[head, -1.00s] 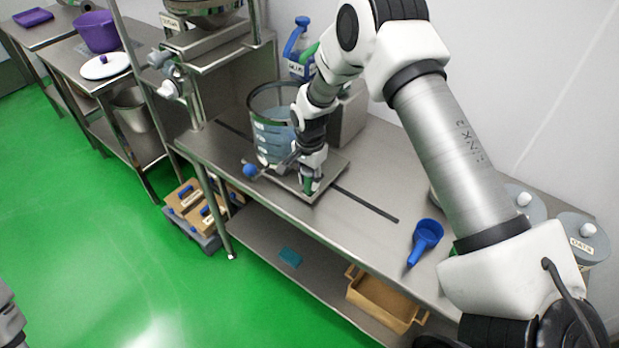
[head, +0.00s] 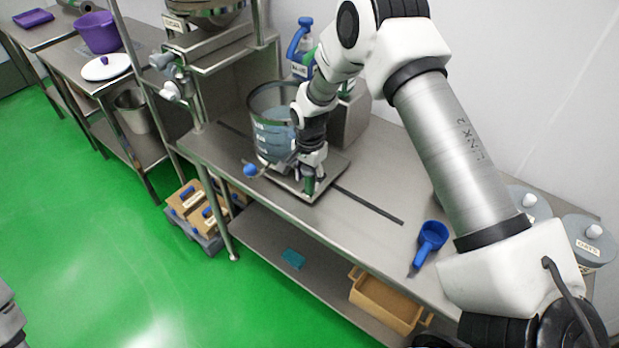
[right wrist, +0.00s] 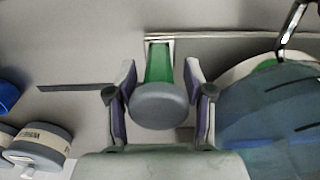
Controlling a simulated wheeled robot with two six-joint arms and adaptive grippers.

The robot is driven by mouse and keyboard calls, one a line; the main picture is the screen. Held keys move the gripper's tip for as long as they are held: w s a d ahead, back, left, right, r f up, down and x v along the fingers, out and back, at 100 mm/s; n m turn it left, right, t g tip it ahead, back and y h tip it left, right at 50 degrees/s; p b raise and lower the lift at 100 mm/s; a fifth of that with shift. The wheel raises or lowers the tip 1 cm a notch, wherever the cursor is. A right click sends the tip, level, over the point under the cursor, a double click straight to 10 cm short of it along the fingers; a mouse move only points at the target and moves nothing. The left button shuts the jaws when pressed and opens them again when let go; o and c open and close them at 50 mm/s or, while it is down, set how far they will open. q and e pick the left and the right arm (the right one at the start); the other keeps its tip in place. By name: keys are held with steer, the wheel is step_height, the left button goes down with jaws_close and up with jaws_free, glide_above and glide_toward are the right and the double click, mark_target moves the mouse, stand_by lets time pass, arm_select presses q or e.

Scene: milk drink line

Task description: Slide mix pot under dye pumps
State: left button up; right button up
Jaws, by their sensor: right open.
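The mix pot (head: 271,135) is a clear, graduated vessel with a dark rim and bluish contents. It stands upright on a flat metal plate (head: 334,172) on the steel table and also fills the right side of the right wrist view (right wrist: 275,112). My right gripper (head: 311,186) is at the plate's near right corner, beside the pot. In the right wrist view its open fingers (right wrist: 160,108) straddle a green handle with a grey round knob (right wrist: 160,105), with gaps showing. A bottle with a blue pump-like top (head: 301,50) stands behind the pot.
A dark slot (head: 370,206) runs along the table to the right of the plate. A blue scoop (head: 431,240) and grey lidded tubs (head: 585,240) are farther right. A metal stand (head: 215,75) is at the left. A blue ball knob (head: 250,170) sticks out near the pot.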

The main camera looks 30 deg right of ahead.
step_height(320, 180, up, 12)
steer(key=shift+f, duration=0.15)
steer(key=shift+w+f, duration=0.1)
stand_by(0.4)
